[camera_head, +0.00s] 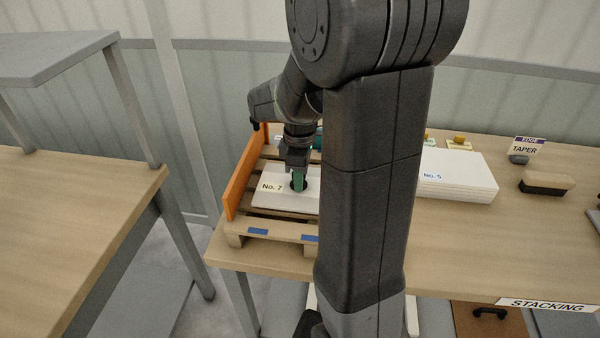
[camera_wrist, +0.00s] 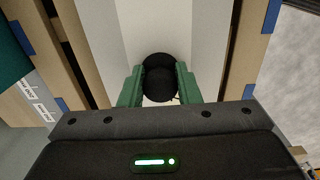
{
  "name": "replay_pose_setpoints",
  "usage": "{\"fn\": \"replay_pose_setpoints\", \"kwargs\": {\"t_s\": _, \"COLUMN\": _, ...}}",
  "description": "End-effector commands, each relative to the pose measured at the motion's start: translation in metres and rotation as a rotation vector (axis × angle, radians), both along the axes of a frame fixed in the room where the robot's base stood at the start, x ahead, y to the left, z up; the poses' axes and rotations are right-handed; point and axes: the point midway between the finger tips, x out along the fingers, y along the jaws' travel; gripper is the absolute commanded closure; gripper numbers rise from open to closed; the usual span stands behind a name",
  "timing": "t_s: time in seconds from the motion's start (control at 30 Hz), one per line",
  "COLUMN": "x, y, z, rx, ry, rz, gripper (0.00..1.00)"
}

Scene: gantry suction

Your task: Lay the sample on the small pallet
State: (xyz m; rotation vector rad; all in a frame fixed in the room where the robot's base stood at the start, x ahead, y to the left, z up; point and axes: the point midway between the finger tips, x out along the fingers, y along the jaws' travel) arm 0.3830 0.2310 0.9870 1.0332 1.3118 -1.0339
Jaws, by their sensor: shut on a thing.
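The sample is a white board labelled No. 7 (camera_head: 268,199), lying flat in the head view over the small wooden pallet (camera_head: 272,227). The board also shows in the wrist view (camera_wrist: 205,35), with pallet slats along both sides. A black round knob (camera_wrist: 159,72) stands on the board. My gripper (camera_head: 299,181) points down with its green fingers shut on this knob; the fingers also show in the wrist view (camera_wrist: 158,85). I cannot tell whether the board rests on the slats or hangs just above them. My arm hides the board's right part.
An orange fence (camera_head: 243,180) stands along the pallet's left side. A stack of white boards labelled No. 5 (camera_head: 455,178) lies to the right, beyond my arm. Another table (camera_head: 70,215) is at the left, across a gap.

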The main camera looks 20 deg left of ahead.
Motion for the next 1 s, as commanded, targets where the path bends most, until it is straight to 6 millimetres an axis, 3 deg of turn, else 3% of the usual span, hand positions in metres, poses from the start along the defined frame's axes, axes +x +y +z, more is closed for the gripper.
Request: {"fn": "replay_pose_setpoints", "kwargs": {"t_s": 1.0, "x": 0.0002, "y": 0.0001, "z": -0.0097, "rx": 0.000, "ry": -0.001, "rz": 0.000, "gripper": 1.00}}
